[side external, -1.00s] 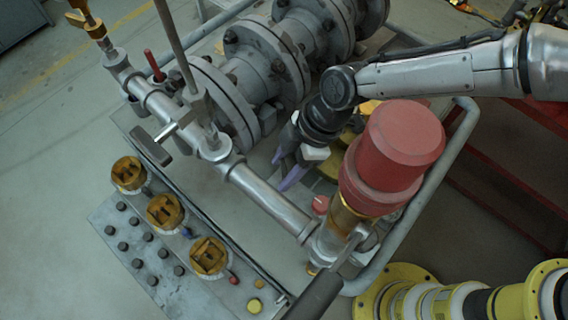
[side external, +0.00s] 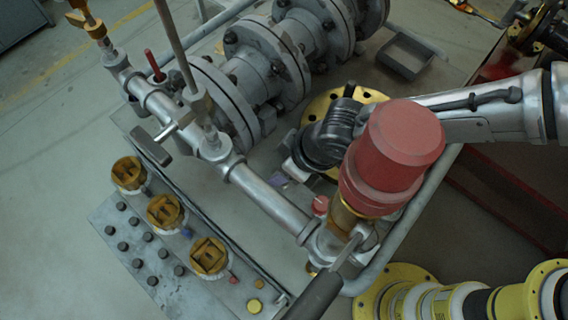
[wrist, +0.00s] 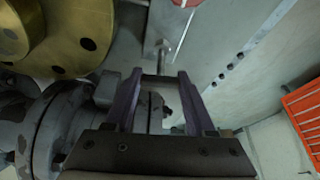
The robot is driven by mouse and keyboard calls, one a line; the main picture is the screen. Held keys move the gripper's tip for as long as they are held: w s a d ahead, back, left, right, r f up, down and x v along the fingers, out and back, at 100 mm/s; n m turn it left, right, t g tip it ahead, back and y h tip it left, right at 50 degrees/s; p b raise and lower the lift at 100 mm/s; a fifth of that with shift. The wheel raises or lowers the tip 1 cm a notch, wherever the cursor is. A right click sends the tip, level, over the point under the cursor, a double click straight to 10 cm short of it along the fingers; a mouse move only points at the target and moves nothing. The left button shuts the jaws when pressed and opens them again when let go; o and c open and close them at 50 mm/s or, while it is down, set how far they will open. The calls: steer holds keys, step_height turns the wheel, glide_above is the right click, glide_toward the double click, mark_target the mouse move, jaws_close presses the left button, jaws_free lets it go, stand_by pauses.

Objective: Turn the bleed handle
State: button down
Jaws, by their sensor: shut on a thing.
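In the wrist view, the two purple fingers of my gripper (wrist: 159,76) stand on either side of a dark crossbar (wrist: 158,80), which looks like the bleed handle. A thin silver stem (wrist: 166,50) runs from the crossbar toward a pale grey plate. My gripper is shut on this crossbar. In the side external view, my gripper (side external: 279,179) is low behind the silver pipe, left of the red cylinder. Only a little purple shows there, and the handle between the fingers is hidden.
The silver pipe (side external: 268,192) runs in front of my gripper. The red cylinder (side external: 397,150) stands close on its right, with a small red knob (side external: 320,205) below. A large grey flanged valve (side external: 262,75) is behind. A separate grey T-handle (side external: 150,146) sticks out at left.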

steer(key=shift+m, duration=0.7)
steer(key=shift+t, duration=0.3)
steer(key=shift+c, duration=1.2)
jaws_free()
steer(key=shift+h, duration=0.3)
steer(key=v, duration=1.4)
steer(key=shift+w, duration=0.1)
